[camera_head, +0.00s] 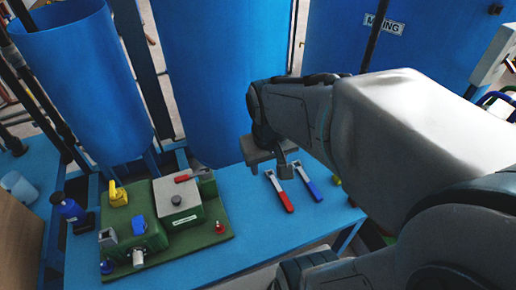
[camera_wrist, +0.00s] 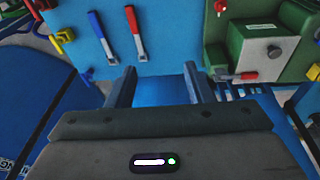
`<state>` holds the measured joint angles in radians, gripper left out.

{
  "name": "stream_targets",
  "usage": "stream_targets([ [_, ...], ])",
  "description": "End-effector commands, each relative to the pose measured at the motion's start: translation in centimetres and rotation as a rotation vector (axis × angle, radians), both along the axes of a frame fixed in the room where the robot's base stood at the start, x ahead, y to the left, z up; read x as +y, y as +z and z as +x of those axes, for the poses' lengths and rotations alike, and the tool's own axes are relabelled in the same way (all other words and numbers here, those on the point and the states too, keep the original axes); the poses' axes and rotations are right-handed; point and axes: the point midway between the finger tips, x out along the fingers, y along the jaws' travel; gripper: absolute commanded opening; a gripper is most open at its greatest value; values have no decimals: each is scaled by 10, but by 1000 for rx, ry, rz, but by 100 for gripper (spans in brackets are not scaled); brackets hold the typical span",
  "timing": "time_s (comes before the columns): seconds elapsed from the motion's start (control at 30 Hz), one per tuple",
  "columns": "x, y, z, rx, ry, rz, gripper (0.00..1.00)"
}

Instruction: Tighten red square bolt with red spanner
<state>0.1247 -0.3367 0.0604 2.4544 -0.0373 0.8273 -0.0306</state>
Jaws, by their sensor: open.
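The red spanner (camera_head: 279,193) lies on the blue table, right of the green board. In the wrist view the red spanner (camera_wrist: 135,30) is beyond my gripper's fingers, its grey head nearest them. A small red piece (camera_head: 220,228), perhaps the red square bolt, stands at the board's near right corner; it also shows in the wrist view (camera_wrist: 219,6) at the top edge. Its shape is too small to tell. My gripper (camera_head: 269,160) is above the far side of the table, near the spanners' heads. In the wrist view my gripper (camera_wrist: 160,85) is open and empty.
A blue spanner (camera_head: 308,184) lies beside the red one. The green board (camera_head: 190,252) carries a grey-topped box (camera_head: 178,200) with a red lever (camera_head: 184,178), plus yellow and blue parts. Large blue tanks (camera_head: 215,80) stand behind the table. The table's front middle is clear.

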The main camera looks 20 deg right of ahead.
Motion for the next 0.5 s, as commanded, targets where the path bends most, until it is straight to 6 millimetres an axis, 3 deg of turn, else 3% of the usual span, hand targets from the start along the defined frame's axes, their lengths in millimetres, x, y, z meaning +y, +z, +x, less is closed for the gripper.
stream_targets([
  [0.2, -38, -49, 43, 101, 11, -24, 47],
  [0.5, -85, -122, 75, 180, 37, 25, 47],
])
